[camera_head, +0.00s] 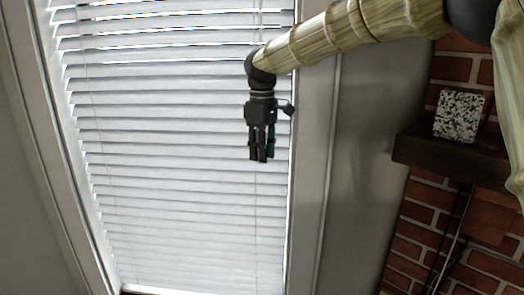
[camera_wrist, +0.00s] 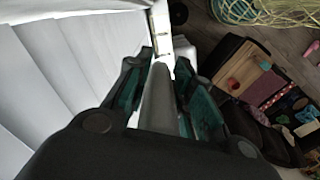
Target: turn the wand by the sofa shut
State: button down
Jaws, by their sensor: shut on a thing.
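A window blind (camera_head: 170,150) with white slats fills the left half of the head view. The slats look mostly closed, with thin bright gaps near the top. My gripper (camera_head: 262,155) hangs pointing down in front of the blind's right side, near the window frame. In the wrist view, the wand (camera_wrist: 158,98) is a pale grey rod running lengthwise between the two teal-padded fingers. My gripper is shut on it. In the head view the gripper hides the held part of the wand.
The white window frame (camera_head: 315,150) stands right of the gripper. A dark mantel shelf (camera_head: 420,150) with a speckled block (camera_head: 458,115) juts from the brick wall (camera_head: 410,250). In the wrist view, a dark brown piece (camera_wrist: 232,75) bearing several small coloured items lies below, beside a yellow-green stringy object (camera_wrist: 265,10).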

jog(key=shift+f+n, duration=0.15)
jog(key=shift+n, duration=1)
jog(key=shift+f+n, duration=0.1)
jog(key=shift+n, duration=1.05)
jog(key=c, duration=1.2)
grip_release()
jog(key=shift+w, duration=0.1)
jog(key=shift+c, duration=0.2)
jog(key=shift+r, duration=0.1)
jog(key=shift+r, duration=0.1)
notch_tip(320, 180, up, 12)
jog(key=shift+f, duration=0.1)
jog(key=shift+d, duration=0.1)
